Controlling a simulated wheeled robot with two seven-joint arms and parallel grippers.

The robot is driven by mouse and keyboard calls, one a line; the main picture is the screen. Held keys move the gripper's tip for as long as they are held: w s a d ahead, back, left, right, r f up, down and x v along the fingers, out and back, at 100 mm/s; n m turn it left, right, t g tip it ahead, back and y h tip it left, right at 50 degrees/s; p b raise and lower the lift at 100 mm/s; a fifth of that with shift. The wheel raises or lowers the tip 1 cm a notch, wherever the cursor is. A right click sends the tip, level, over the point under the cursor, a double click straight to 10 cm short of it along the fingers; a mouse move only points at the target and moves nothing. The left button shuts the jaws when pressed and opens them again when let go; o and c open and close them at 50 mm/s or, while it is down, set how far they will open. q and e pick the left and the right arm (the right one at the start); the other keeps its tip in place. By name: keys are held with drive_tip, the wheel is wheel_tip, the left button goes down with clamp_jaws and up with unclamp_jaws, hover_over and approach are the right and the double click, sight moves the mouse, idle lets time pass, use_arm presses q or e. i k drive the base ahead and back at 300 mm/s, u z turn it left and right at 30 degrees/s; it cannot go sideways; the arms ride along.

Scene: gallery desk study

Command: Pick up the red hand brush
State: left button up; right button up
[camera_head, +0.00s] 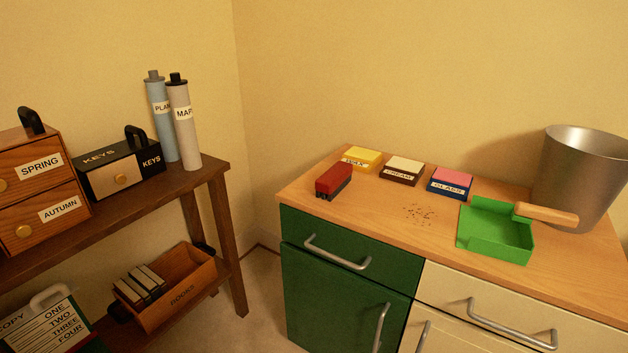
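The red hand brush (333,177) lies on the wooden top of the cabinet, near its left end. It has a red block body with dark bristles underneath, and it rests bristles down. Neither of my grippers shows in the head view. Nothing touches or covers the brush.
On the cabinet top (380,222) are yellow (362,158), white (403,169) and pink-blue (450,181) labelled boxes, dark crumbs (419,214), a green dustpan (496,232) and a metal bucket (580,180). A wooden shelf (212,172) with drawers and tubes stands left.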

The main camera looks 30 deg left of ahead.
sight(328, 186)
drive_tip(key=u, duration=1.85)
drive_tip(key=i, duration=1.65)
drive_tip(key=z, duration=3.05)
